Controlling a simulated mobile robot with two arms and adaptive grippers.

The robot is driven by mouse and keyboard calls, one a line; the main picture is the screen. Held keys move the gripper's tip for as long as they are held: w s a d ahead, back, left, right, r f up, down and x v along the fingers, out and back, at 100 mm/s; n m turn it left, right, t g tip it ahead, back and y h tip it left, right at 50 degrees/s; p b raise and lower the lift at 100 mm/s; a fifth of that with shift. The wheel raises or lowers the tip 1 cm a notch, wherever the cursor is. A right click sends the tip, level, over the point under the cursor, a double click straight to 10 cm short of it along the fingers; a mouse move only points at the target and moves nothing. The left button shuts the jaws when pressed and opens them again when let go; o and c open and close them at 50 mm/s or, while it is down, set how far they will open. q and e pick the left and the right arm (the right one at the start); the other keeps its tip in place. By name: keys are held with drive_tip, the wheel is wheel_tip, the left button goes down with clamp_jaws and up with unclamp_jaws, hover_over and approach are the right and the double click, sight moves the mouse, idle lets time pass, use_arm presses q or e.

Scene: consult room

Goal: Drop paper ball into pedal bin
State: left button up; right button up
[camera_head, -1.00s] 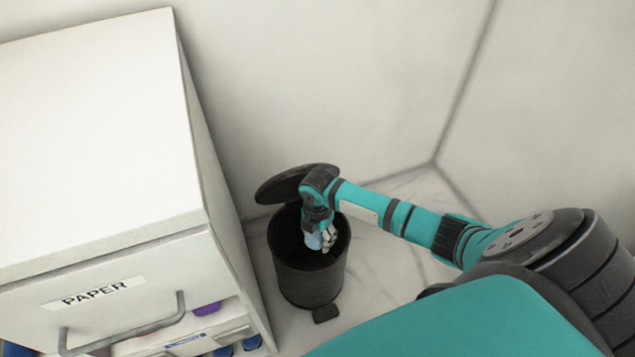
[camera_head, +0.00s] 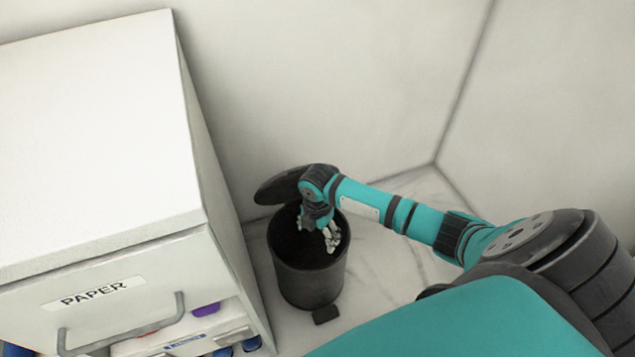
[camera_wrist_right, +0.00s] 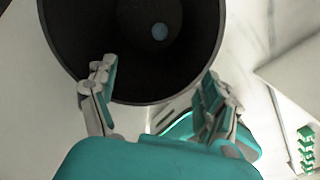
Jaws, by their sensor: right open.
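The black pedal bin (camera_head: 310,283) stands on the floor with its lid (camera_head: 283,187) raised. My right gripper (camera_head: 322,238) is over the bin's mouth, fingers pointing down. In the right wrist view my right gripper (camera_wrist_right: 158,95) has its two fingers spread wide with nothing between them. The wrist view looks into the bin (camera_wrist_right: 85,50). A small pale blue paper ball (camera_wrist_right: 160,32) lies at the bottom inside it, apart from the fingers. The ball does not show in the head view. My left gripper is out of view.
A white cabinet (camera_head: 95,150) with a drawer labelled PAPER stands to the left, close beside the bin. The bin's pedal (camera_head: 326,314) sticks out at its front. Walls close off the back. The floor (camera_head: 400,265) right of the bin is clear.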

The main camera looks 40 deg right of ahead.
wheel_tip(320, 180, up, 11)
drive_tip(key=shift+f, duration=0.2)
idle(0.7)
